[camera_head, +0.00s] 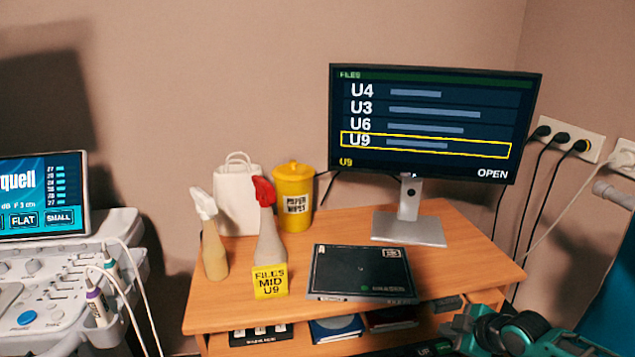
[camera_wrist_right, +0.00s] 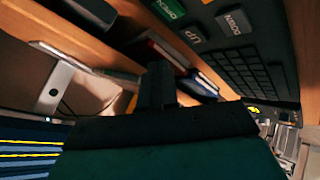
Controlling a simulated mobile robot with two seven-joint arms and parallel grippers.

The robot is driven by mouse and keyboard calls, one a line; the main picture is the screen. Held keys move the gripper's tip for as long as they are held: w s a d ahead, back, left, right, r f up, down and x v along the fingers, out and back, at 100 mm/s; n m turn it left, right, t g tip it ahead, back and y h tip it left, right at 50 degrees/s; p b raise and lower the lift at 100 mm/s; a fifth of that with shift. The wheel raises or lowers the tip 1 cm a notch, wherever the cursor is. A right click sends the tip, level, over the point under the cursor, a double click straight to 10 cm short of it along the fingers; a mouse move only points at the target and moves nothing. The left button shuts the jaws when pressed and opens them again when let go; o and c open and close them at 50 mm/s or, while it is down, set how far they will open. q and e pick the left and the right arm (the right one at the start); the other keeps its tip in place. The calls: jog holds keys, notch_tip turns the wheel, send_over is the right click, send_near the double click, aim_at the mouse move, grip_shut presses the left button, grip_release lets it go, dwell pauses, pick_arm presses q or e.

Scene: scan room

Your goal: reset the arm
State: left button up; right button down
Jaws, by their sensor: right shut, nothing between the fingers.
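My right gripper (camera_head: 458,328) is at the lower right in the head view, in front of the desk's front edge. Its dark fingers are shut with nothing between them. In the right wrist view the closed fingers (camera_wrist_right: 160,82) point up the picture, beside a dark key panel (camera_wrist_right: 235,50) with a green key and keys marked UP and DOWN. I cannot tell whether they touch it. My left gripper is not in view.
The wooden desk (camera_head: 345,232) holds a monitor (camera_head: 430,125) with U9 outlined, a dark flat box (camera_head: 360,272), two spray bottles, a yellow wipes tub (camera_head: 292,197) and a white bag. A shelf below holds books. An ultrasound console (camera_head: 60,280) stands left; cables hang right.

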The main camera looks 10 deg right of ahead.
jog(key=shift+g+y, duration=0.6)
jog(key=shift+g, duration=0.2)
jog(key=s+a+f, duration=0.1)
jog(key=s+a, duration=0.1)
jog(key=a, duration=0.1)
jog(key=s+a, duration=0.2)
jog(key=a, duration=0.1)
jog(key=s+a+f, duration=0.1)
jog(key=a, duration=0.2)
jog(key=shift+s+a+f, duration=0.25)
jog(key=shift+s+f, duration=0.05)
jog(key=shift+s, duration=0.1)
jog(key=s+a+m+g, duration=0.1)
jog(key=s+a+m, duration=0.1)
jog(key=s+a, duration=0.6)
jog(key=s+d+r+m+g+h, duration=0.1)
jog(key=s+d+r+m+h, duration=0.2)
jog(key=s, duration=0.4)
jog(key=s+d+r+m+g+h, duration=0.1)
jog(key=s+d+r+m, duration=0.1)
jog(key=s+r+m, duration=0.45)
jog(key=w+a+f+n+t+y, duration=0.1)
jog(key=w+f+t, duration=0.2)
jog(key=f, duration=0.2)
jog(key=w+a+f+n+t+y, duration=0.1)
jog(key=w+a+f+t, duration=0.1)
jog(key=f, duration=0.4)
jog(key=shift+w+f+t, duration=0.3)
jog(key=shift+w+t, duration=0.1)
jog(key=shift+t, duration=0.5)
